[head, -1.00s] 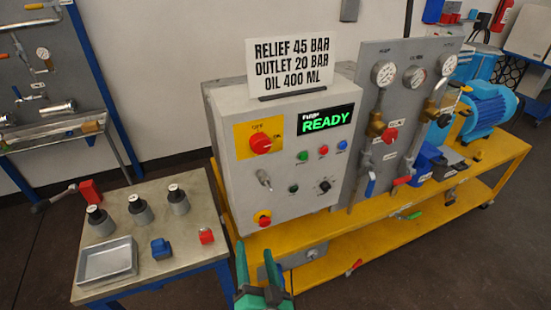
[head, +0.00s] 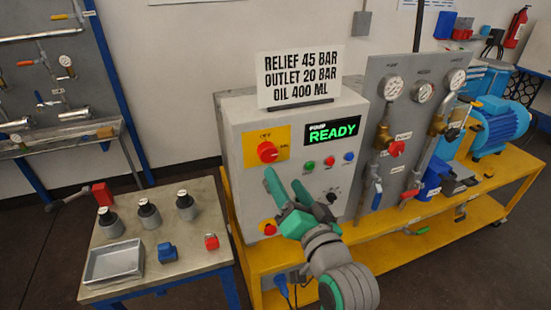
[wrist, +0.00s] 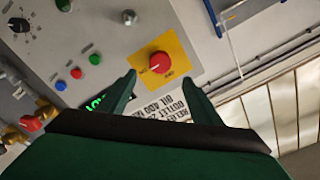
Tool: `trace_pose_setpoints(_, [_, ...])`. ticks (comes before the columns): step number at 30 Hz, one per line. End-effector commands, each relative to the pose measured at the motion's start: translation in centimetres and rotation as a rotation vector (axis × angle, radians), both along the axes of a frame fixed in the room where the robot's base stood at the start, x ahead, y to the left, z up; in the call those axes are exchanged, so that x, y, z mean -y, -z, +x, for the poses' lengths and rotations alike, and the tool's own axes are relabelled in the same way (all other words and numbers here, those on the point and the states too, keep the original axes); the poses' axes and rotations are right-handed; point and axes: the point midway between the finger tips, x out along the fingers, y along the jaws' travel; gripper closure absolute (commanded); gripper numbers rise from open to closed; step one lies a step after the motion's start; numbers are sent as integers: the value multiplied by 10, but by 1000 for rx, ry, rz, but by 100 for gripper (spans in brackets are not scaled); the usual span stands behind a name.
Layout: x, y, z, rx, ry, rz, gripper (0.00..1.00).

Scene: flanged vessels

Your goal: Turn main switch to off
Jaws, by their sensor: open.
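The main switch is a red knob (head: 268,151) on a yellow plate (head: 283,135) at the upper left of the grey control box (head: 235,125). In the wrist view the red knob (wrist: 160,62) lies just beyond and between my fingertips, on its yellow plate (wrist: 183,50). My gripper (head: 286,184) is open and empty in front of the box, below the knob in the head view. It also shows in the wrist view (wrist: 158,82), with a finger on each side of the knob. I cannot tell whether the fingers touch it.
A lit display (head: 332,130) reads READY, with small buttons below it. A sign (head: 299,77) stands on the box. A red and yellow button (head: 268,227) is low on the box. Gauges and valves (head: 397,146) stand right. A small table (head: 200,245) stands left.

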Motion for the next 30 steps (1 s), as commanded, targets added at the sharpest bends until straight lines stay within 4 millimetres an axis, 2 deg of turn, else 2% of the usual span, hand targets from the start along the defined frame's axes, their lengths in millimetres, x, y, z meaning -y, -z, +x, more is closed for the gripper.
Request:
trace_pose_setpoints(5, [-5,-1,15,0,-3,0,41])
trace_pose_setpoints(18, [-29,0,84,-1,-3,-1,41])
trace_pose_setpoints(24, [-33,0,99,0,-1,-1,41])
trace_pose_setpoints(30, [-34,0,102,2,0,-1,41])
